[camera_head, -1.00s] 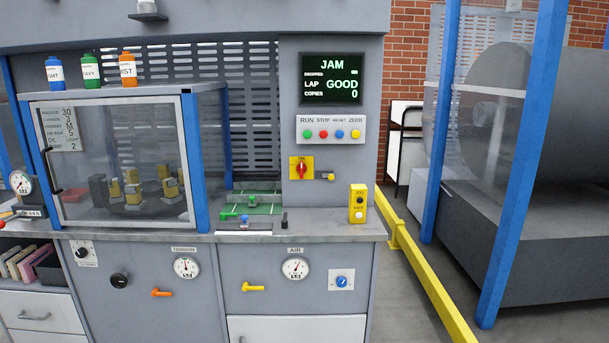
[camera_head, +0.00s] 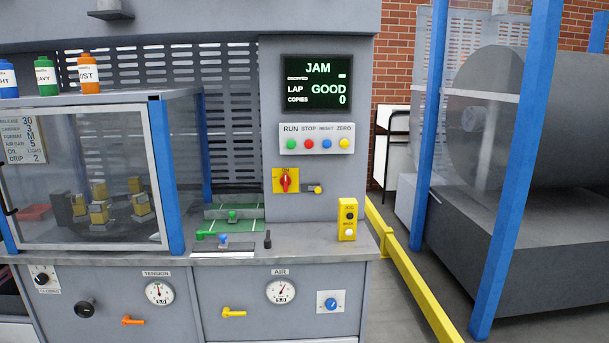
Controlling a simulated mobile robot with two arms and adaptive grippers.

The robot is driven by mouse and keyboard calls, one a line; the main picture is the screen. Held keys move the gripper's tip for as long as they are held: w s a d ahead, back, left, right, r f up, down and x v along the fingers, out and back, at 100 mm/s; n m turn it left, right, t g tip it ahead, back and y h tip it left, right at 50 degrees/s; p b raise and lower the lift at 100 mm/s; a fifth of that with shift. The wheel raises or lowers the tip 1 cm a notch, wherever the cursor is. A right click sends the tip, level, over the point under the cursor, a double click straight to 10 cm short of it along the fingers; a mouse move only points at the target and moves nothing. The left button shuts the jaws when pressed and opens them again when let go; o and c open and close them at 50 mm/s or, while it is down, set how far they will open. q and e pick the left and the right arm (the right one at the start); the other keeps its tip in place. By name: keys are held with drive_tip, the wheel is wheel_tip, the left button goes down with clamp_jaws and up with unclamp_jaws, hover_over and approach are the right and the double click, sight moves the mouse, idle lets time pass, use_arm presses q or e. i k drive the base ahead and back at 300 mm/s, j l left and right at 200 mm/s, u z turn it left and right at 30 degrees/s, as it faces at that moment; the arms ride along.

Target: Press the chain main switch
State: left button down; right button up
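A red rotary switch (camera_head: 285,181) sits on a yellow plate on the grey machine column, with "ON" lettered above its knob. A small yellow lever or padlock-like piece (camera_head: 314,189) is mounted just right of it. No label reading "chain main switch" is legible in this view. Above is a white button panel (camera_head: 317,138) with green, red, blue and yellow buttons marked RUN, STOP, RESET and ZERO. The screen (camera_head: 317,83) reads JAM, LAP GOOD, COPIES 0. Neither of my grippers is in view.
A yellow jog box (camera_head: 347,219) stands at the counter's (camera_head: 305,250) right end. A clear-fronted cabinet (camera_head: 85,180) with blue posts is at left, with bottles (camera_head: 88,73) on top. A yellow rail (camera_head: 409,272) and a large roller (camera_head: 500,120) are at right.

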sight(284, 180)
drive_tip(key=i+j+z, duration=0.15)
drive_tip(key=i, duration=0.35)
drive_tip(key=i+j+z, duration=0.15)
drive_tip(key=i, duration=0.35)
drive_tip(key=i+j+z, duration=0.15)
drive_tip(key=i, duration=0.3)
drive_tip(key=j, duration=0.1)
